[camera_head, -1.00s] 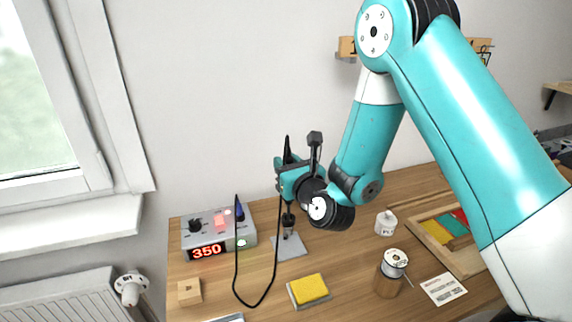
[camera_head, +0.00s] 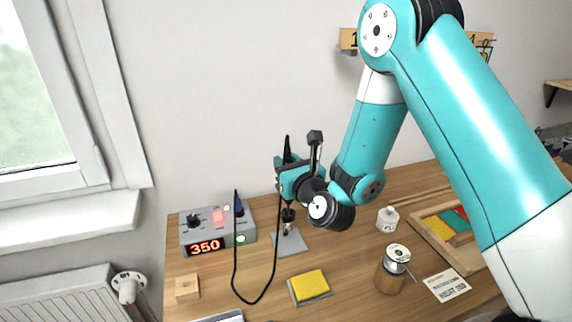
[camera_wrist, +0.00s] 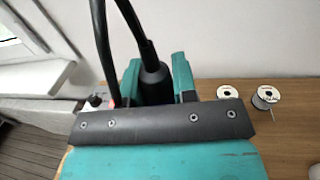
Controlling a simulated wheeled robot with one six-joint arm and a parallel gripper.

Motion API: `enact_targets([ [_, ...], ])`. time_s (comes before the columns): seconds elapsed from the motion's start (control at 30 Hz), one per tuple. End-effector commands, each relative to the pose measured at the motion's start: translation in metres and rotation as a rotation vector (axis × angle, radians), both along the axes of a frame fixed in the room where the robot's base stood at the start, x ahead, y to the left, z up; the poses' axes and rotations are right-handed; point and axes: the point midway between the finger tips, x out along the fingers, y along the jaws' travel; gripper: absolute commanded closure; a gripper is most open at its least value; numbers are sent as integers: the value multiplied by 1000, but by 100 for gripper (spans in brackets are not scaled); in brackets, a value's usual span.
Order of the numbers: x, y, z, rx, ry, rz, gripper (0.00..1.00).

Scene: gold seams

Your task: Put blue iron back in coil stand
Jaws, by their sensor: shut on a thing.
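My gripper (camera_head: 290,178) is shut on an upright soldering iron whose black handle (camera_wrist: 155,84) stands between the teal fingers in the wrist view. No blue shows on the visible part of the handle. Its cable rises from the top and loops down to the left. The coil stand's grey base plate (camera_head: 291,244) lies on the bench beneath my gripper. A dark part and a small metallic part show between gripper and plate; I cannot tell whether the iron's tip is inside the coil. The stand is hidden in the wrist view.
A grey station (camera_head: 217,232) reading 350, with a blue cone on top, stands left of the stand. A yellow sponge (camera_head: 310,284) lies in front.

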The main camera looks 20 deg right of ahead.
Motion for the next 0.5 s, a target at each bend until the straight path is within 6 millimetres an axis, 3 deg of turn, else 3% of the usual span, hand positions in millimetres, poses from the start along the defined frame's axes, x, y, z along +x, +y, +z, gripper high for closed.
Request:
enact_targets([
  [0.5, 0, 0, -12, 1, 0, 0, 98],
])
